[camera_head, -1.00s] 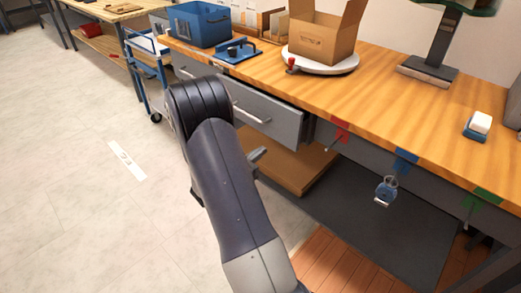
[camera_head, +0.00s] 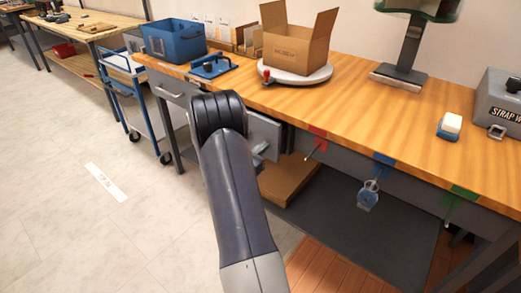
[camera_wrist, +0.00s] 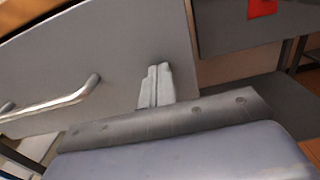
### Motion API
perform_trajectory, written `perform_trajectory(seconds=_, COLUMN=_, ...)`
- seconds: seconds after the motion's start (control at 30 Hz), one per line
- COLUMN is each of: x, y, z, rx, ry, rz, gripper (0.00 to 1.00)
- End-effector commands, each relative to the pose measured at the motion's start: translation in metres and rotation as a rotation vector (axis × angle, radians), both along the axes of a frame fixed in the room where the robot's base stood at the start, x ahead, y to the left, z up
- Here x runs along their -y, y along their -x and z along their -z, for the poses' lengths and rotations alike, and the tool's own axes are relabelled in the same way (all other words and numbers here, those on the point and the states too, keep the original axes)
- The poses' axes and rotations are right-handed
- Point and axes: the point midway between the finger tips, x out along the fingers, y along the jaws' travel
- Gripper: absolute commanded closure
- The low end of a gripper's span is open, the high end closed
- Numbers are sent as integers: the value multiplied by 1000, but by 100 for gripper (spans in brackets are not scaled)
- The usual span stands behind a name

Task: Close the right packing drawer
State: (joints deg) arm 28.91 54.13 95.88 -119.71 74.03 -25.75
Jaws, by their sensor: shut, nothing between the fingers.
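The right packing drawer (camera_head: 264,130) is a grey drawer under the front edge of the wooden bench. Its front stands out from the bench, so it is partly open; my arm hides much of it. In the wrist view its grey front (camera_wrist: 115,60) fills the left and middle, with a metal bar handle (camera_wrist: 55,106) at the left. My gripper (camera_head: 260,150) is at the right part of this front, and its shut, empty fingers (camera_wrist: 157,72) show against the panel, right of the handle. I cannot tell whether they touch it.
The bench top (camera_head: 345,105) carries a cardboard box (camera_head: 297,48) on a round turntable, a blue bin (camera_head: 174,44) and a dark stand (camera_head: 405,60). A blue cart (camera_head: 140,105) stands left; floor is clear in front.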

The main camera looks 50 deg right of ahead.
Motion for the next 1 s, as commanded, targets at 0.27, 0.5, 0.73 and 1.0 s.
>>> perform_trajectory(seconds=0.27, x=19, y=-1, z=3, rx=4, ry=2, rz=3, gripper=100)
perform_trajectory(seconds=0.5, x=51, y=-4, z=1, rx=1, ry=1, rz=0, gripper=100)
perform_trajectory(seconds=0.73, x=52, y=-4, z=-2, rx=3, ry=3, rz=0, gripper=100)
perform_trajectory(seconds=1.0, x=37, y=-11, z=-1, rx=4, ry=4, rz=-2, gripper=100)
